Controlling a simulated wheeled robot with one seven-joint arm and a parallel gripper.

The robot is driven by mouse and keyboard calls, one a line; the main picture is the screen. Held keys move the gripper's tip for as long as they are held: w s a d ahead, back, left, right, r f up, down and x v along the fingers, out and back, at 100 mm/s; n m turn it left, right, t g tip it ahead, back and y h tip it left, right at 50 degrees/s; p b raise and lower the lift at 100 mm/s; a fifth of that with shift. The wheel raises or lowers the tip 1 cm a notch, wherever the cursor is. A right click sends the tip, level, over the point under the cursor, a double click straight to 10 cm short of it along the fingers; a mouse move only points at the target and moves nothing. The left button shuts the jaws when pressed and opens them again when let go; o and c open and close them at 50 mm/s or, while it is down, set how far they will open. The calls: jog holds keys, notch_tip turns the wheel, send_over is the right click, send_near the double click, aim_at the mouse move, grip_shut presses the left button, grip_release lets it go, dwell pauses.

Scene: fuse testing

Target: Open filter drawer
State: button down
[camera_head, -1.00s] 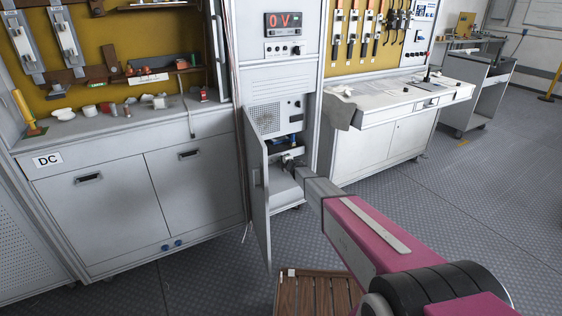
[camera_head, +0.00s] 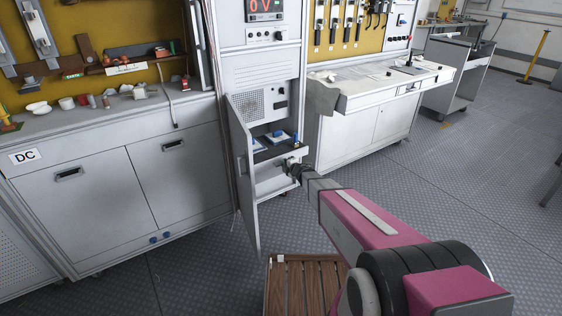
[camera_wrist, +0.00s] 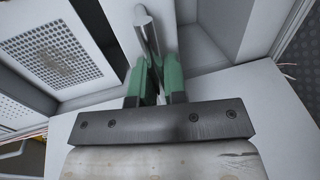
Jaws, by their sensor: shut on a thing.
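The filter drawer (camera_head: 268,186) is in the narrow tall cabinet at the centre of the head view. It stands out from the cabinet, and blue and white parts (camera_head: 277,136) show on its dark top. My gripper (camera_head: 292,164) is at the drawer's front. In the wrist view, my gripper (camera_wrist: 155,80) has its green fingers closed around a metal bar handle (camera_wrist: 148,32).
The cabinet door (camera_head: 243,180) hangs open left of the drawer. A wooden slatted platform (camera_head: 283,290) lies on the floor below my arm. A white workbench (camera_head: 372,92) stands to the right, and grey cupboards (camera_head: 95,205) to the left.

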jog(key=shift+s+d, duration=0.15)
jog(key=shift+s, duration=0.1)
jog(key=c, duration=1.5)
grip_release()
jog(key=shift+o, duration=0.2)
jog(key=v, duration=1)
jog(key=shift+s+d, duration=0.2)
jog(key=shift+s, duration=0.1)
